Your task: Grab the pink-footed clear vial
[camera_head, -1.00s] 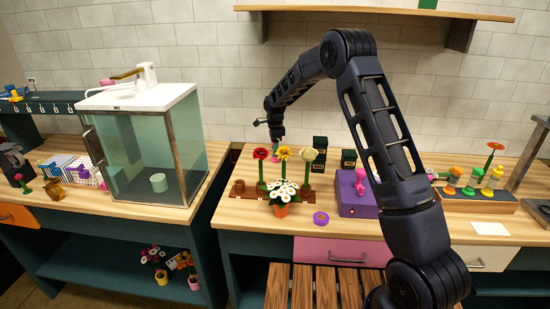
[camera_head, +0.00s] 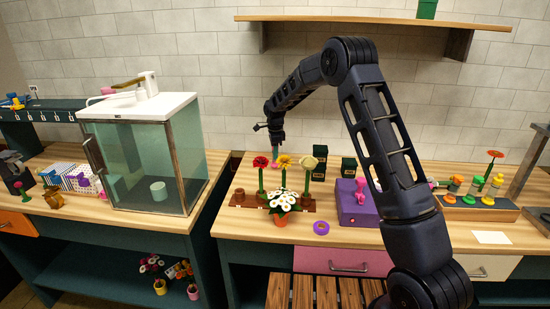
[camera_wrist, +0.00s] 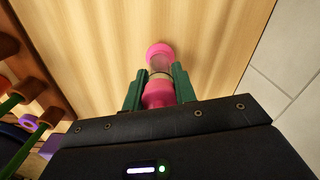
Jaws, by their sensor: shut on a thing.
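The clear vial (camera_wrist: 160,66) shows in the wrist view, with a pink round foot at its far end and a pink part nearer my palm. The green fingers of my gripper (camera_wrist: 160,82) are on both sides of it, shut on it. I cannot tell whether its foot touches the wooden tabletop. In the head view my gripper (camera_head: 277,149) is low behind the flower rack, near the back wall.
A brown rack (camera_head: 245,201) with red, yellow and cream flowers stands in front of my gripper. A potted white daisy (camera_head: 282,202) is before it. Dark green boxes (camera_head: 348,167) and a purple box (camera_head: 352,207) stand to the right. A glass cabinet (camera_head: 150,160) stands left.

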